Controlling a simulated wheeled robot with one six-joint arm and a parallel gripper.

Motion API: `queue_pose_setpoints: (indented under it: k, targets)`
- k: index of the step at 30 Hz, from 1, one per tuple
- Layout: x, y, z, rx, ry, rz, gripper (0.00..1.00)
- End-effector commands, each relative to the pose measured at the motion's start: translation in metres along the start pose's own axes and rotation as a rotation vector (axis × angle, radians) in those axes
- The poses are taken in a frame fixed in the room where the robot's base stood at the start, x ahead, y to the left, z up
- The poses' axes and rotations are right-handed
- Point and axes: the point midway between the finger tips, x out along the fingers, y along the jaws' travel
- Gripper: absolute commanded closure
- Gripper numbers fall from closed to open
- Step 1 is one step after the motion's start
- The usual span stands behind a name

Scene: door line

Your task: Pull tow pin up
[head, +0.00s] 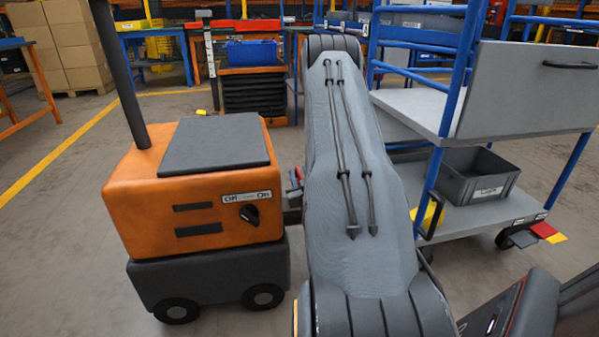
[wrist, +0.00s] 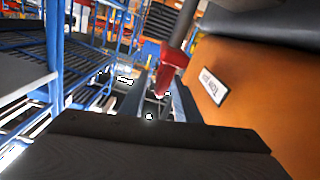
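The tow pin (wrist: 172,68) shows in the wrist view as a red grip near the orange tug's side, beside a label (wrist: 213,87) that seems to read "Tow pin". A small red part also shows in the head view (head: 298,173), just above the dark hitch (head: 292,200) of the orange tug (head: 190,195). My gripper (wrist: 157,102) is seen in the wrist view with its two grey fingers apart. The red grip appears beyond and between the fingertips, and I cannot tell whether they touch it. In the head view my grey arm hides the gripper.
A blue-framed cart (head: 455,110) with a grey bin (head: 475,175) stands close on the right. The tug has a dark post (head: 120,75) and a black knob (head: 249,214). Free floor lies left of the tug. Shelves and a blue bin (head: 252,52) are behind.

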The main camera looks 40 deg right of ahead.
Motion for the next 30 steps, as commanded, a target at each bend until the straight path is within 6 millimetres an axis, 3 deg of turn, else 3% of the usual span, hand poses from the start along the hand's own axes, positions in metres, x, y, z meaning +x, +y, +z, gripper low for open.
queue_pose_setpoints:
  k: [6, 12, 30]
  targets:
    - [-0.038, 0.004, -0.001, 0.0, -0.004, 0.004, 0.71]
    - [-0.058, 0.003, 0.0, 0.0, -0.003, 0.003, 0.71]
    - [-0.06, 0.003, 0.0, 0.0, -0.001, 0.003, 0.71]
